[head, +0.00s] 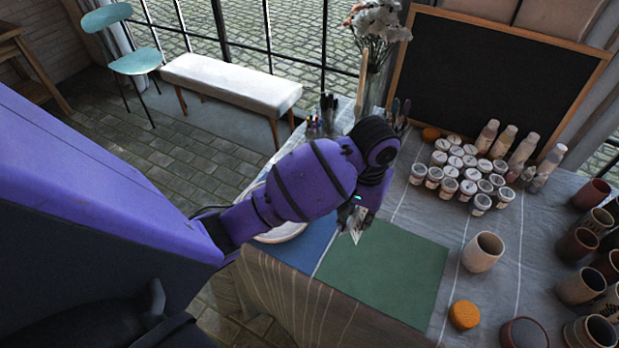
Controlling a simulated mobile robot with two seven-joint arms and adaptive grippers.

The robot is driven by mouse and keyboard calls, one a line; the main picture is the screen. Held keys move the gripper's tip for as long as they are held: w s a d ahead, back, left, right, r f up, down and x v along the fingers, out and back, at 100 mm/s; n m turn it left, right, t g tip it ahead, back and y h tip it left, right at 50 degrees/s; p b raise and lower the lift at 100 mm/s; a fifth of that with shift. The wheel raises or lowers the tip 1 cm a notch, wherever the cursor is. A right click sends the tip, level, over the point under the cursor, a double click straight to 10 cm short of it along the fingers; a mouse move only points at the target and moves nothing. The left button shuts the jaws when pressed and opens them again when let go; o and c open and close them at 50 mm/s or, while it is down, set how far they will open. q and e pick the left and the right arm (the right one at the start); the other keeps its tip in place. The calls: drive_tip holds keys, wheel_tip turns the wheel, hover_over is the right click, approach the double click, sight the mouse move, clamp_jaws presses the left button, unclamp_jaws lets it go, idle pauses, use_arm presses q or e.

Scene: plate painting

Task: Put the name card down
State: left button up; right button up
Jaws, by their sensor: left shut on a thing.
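My left arm reaches in from the left over the table. My left gripper (352,212) points down near the border of the blue mat and the green mat (393,269). It is shut on the name card (359,226), a small pale card that shows below the fingers. The card is tilted and partly hidden by the gripper. I cannot tell whether it touches the mat. My right gripper is not in view.
A white plate (283,233) lies partly behind my arm on the blue mat (309,251). A beige cup (482,252) and an orange sponge (464,315) stand right of the green mat. Several paint jars (468,187), bottles and dark cups fill the right side. The green mat is clear.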

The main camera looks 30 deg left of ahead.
use_arm(q)
drive_tip(key=w+a+f, duration=0.3)
drive_tip(key=a, duration=0.2)
hover_over(330, 216)
drive_tip(key=f, duration=0.4)
drive_tip(key=shift+s+d+f, duration=0.3)
drive_tip(key=shift+d+f, duration=0.05)
drive_tip(key=shift+d, duration=0.05)
drive_tip(key=shift+w+a+f, duration=0.25)
drive_tip(key=shift+a+f, duration=0.1)
drive_tip(key=shift+f, duration=0.15)
drive_tip(key=shift+a+f, duration=0.1)
drive_tip(key=shift+f, duration=1.6)
drive_tip(key=o, duration=0.3)
drive_tip(key=shift+f, duration=0.15)
drive_tip(key=o, duration=0.5)
